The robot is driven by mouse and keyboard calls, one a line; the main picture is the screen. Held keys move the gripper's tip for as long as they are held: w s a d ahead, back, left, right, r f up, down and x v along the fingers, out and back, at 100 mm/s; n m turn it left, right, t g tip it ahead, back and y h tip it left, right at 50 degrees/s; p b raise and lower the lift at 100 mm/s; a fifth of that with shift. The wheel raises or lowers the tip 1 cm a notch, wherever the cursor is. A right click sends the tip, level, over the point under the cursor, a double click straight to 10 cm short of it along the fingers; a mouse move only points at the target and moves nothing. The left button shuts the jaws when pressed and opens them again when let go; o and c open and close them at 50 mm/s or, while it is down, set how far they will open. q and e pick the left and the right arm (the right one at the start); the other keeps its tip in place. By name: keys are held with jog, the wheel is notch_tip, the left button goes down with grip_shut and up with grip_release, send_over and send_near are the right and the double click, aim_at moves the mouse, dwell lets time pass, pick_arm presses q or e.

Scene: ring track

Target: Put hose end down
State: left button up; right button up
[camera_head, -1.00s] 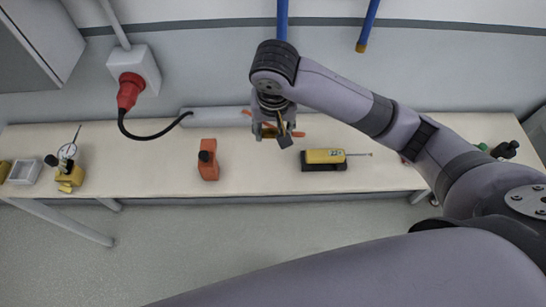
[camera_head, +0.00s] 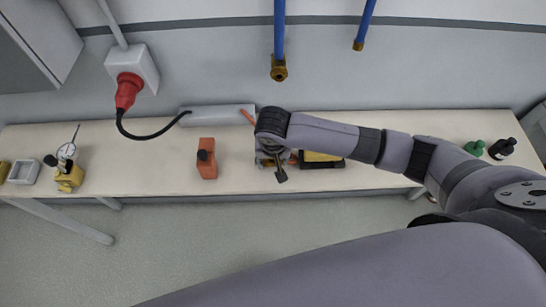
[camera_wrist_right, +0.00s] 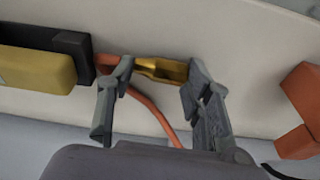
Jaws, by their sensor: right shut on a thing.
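My right gripper (camera_head: 275,166) is low over the table, and its fingers are mostly hidden by the wrist in the head view. In the right wrist view it (camera_wrist_right: 157,74) is shut on the brass hose end (camera_wrist_right: 160,68), which lies crosswise between the two fingertips. The orange hose (camera_wrist_right: 150,106) bends away from it past the left finger. My left gripper is not in view.
A yellow-and-black tool (camera_head: 322,159) lies just right of the gripper, partly hidden. An orange block (camera_head: 207,160) stands to the left. A grey box (camera_head: 215,115) is behind. Blue pipes with brass ends (camera_head: 279,68) hang above. The table (camera_head: 400,128) has free room at right.

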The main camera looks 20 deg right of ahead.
jog(key=shift+f, duration=0.1)
jog(key=o, duration=1.2)
jog(key=v, duration=1.2)
